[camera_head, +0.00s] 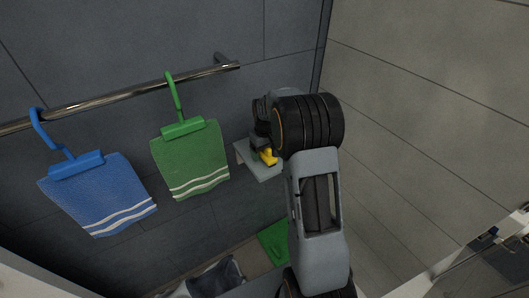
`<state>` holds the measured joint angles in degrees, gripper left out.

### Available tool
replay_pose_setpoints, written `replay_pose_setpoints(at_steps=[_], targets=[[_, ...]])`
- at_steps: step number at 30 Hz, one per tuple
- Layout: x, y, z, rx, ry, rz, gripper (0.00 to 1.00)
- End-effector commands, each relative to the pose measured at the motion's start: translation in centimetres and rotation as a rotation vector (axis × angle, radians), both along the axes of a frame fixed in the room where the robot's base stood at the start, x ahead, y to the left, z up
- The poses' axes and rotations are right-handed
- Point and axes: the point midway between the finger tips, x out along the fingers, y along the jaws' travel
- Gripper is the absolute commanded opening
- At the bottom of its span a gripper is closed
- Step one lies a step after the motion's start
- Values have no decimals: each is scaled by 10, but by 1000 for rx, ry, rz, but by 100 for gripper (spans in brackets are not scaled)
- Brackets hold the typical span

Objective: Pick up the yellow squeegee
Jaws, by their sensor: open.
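A small yellow piece (268,157), which looks like part of the yellow squeegee, shows at a small grey shelf (262,172) on the dark tiled wall. Most of its shape is hidden by my arm and gripper. My gripper (261,143) is a small dark shape just above and beside the yellow piece, partly behind my black wrist joint. It is open. I cannot tell whether its fingers are around the yellow piece or only close to it.
A metal rail (130,93) on the wall holds a blue towel (98,196) and a green towel (192,160) on hangers, left of my arm. A green item (273,243) lies low behind my arm. The right tiled wall (430,110) is bare.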

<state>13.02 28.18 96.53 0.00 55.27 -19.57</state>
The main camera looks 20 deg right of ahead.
Motion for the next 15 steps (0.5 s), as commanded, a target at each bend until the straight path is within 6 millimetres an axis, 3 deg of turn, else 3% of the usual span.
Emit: replay_pose_setpoints(at_steps=[4, 15], targets=[[0, 0, 0, 0, 0, 0, 77], [0, 0, 0, 0, 0, 0, 41]])
